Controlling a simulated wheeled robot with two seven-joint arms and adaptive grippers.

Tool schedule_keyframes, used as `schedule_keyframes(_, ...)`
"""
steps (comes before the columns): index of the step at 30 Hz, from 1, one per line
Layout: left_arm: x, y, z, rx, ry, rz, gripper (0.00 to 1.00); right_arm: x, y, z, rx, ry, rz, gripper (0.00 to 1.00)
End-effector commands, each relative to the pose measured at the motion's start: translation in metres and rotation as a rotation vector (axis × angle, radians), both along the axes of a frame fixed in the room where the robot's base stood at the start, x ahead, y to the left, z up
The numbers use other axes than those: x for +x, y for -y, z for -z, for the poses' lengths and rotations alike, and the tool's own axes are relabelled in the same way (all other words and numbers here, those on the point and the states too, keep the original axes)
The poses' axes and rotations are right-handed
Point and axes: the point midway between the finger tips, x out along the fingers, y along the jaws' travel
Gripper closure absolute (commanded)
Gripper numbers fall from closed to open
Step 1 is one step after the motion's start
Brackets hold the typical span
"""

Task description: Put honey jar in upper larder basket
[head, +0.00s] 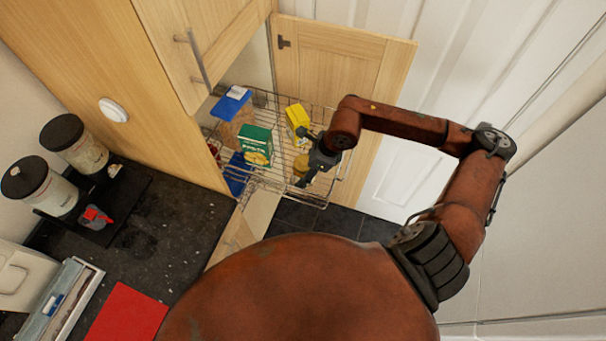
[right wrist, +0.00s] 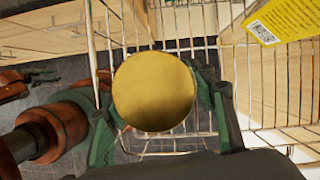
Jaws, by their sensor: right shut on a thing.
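The honey jar (right wrist: 153,91) shows its round gold lid from above in the right wrist view, between the two fingers of my right gripper (right wrist: 160,110). In the head view a small gold part of the jar (head: 301,164) shows beside my right gripper (head: 309,176), which is shut on it. The jar is over or in the upper wire larder basket (head: 328,190); whether its base touches the wire floor is hidden. The basket's wires also show in the right wrist view (right wrist: 180,45). My left gripper is not in view.
In the basket area stand a green box (head: 257,145), a yellow box (head: 297,117) and a blue-topped packet (head: 232,105). The open larder door (head: 340,65) is behind. A dark worktop (head: 150,230) with two canisters lies at left.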

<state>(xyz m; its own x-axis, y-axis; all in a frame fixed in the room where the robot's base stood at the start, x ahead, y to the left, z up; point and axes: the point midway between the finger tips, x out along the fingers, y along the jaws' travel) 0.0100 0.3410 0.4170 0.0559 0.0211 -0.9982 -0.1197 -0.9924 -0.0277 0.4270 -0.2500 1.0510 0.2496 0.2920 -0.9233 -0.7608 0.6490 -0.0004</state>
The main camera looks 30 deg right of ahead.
Motion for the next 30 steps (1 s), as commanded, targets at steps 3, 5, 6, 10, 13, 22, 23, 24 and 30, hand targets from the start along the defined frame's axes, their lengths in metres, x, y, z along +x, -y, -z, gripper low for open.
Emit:
schedule_keyframes(3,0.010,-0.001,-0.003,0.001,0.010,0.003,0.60,0.000,0.000,0.011,0.002,-0.002,0.002,0.92)
schedule_keyframes(5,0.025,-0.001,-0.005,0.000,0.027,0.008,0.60,0.000,0.000,0.019,0.003,-0.002,0.002,0.92)
schedule_keyframes(6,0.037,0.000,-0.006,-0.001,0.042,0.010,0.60,0.000,0.000,0.025,0.002,-0.001,0.001,0.92)
schedule_keyframes(10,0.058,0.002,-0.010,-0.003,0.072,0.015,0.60,0.000,0.000,0.035,0.001,0.002,0.001,0.92)
schedule_keyframes(13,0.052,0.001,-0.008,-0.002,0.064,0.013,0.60,0.001,0.000,0.035,0.000,0.003,0.001,0.92)
schedule_keyframes(22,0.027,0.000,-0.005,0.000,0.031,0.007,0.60,-0.001,0.001,0.037,-0.001,-0.001,0.001,0.42)
schedule_keyframes(23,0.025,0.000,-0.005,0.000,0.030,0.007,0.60,-0.001,0.001,0.037,-0.001,-0.001,0.001,0.42)
schedule_keyframes(24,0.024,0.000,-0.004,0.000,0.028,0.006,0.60,-0.001,0.001,0.037,-0.001,0.000,0.001,0.42)
schedule_keyframes(30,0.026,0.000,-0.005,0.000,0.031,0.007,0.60,-0.001,0.001,0.037,0.000,0.000,0.001,0.42)
